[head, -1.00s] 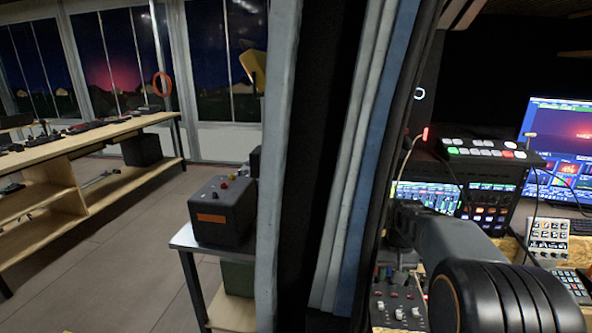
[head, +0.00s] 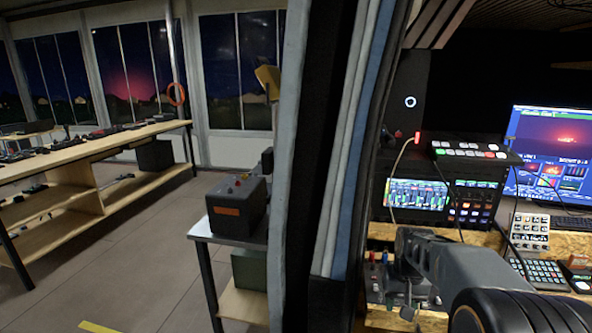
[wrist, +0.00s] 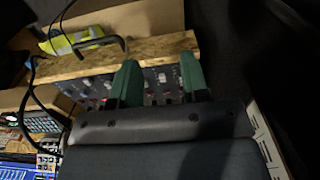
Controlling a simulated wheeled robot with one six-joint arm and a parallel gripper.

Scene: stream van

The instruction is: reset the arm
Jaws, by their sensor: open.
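My gripper (wrist: 160,75) shows in the wrist view with its two green fingers apart and nothing between them. Beyond the fingers is a control panel with knobs (wrist: 90,88) along a wooden board edge. In the head view, my grey and black arm reaches in from the lower right, in front of the van's desk. I cannot make out the fingers clearly there.
A mixing panel (head: 375,285) lies left of my arm on the desk. A switcher (head: 470,150) sits on a rack above a monitor (head: 417,194); a large screen (head: 548,150) stands right. The door frame (head: 345,150) divides the view. A yellow vest (wrist: 75,38) lies behind the board.

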